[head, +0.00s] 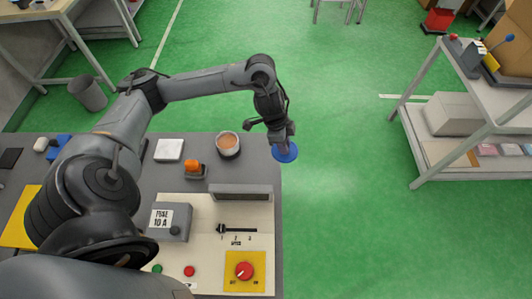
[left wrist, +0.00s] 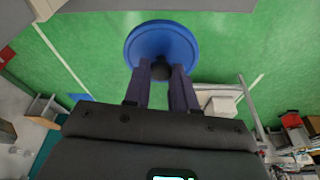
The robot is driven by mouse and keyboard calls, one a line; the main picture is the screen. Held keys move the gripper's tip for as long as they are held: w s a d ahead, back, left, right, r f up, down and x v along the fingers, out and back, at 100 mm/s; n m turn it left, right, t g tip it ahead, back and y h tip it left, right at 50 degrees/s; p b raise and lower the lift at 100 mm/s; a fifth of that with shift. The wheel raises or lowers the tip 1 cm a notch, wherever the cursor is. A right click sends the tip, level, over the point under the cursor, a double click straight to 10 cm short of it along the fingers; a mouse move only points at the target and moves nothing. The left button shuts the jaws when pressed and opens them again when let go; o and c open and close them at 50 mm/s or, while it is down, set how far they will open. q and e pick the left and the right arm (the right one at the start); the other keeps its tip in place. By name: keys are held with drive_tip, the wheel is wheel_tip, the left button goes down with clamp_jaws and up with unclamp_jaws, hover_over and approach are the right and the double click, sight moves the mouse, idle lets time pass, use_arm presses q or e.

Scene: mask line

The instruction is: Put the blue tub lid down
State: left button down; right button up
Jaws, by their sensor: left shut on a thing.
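The blue tub lid (head: 287,156) is a round disc with a dark knob. My left gripper (head: 281,139) is shut on the knob, and the lid also shows beyond the fingertips in the left wrist view (left wrist: 161,36). In the head view the lid appears at the right edge of the grey table, partly against the green floor. Its height above the table I cannot tell. A round grey tub (head: 228,153) with orange-brown contents stands uncovered on the table, left of the lid. My right gripper is not in view.
An orange-topped device (head: 194,170) and a white square item (head: 169,150) stand left of the tub. A control panel (head: 205,238) with a switch, slider and red knob (head: 244,270) fills the near table. A shelf rack (head: 419,183) stands at the right across open floor.

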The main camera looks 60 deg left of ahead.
use_arm(q)
drive_tip(key=shift+w+a, duration=0.1)
drive_tip(key=shift+w, duration=0.15)
drive_tip(key=shift+a+f+b, duration=0.15)
drive_tip(key=shift+a+b, duration=0.1)
drive_tip(key=shift+b, duration=0.05)
drive_tip(key=s+a+f, duration=0.1)
drive_tip(key=a+f, duration=0.1)
drive_tip(key=a, duration=0.1)
drive_tip(key=s+a+f+b, duration=0.1)
drive_tip(key=a+f, duration=0.1)
drive_tip(key=a, duration=0.2)
drive_tip(key=s+a+f+b, duration=0.1)
drive_tip(key=a+f, duration=0.1)
drive_tip(key=a, duration=0.1)
drive_tip(key=shift+s+a+f, duration=0.15)
drive_tip(key=shift+a, duration=0.05)
drive_tip(key=shift+f+b, duration=0.35)
drive_tip(key=shift+f, duration=1.65)
drive_tip(key=shift+f, duration=0.1)
drive_tip(key=c, duration=0.9)
unclamp_jaws()
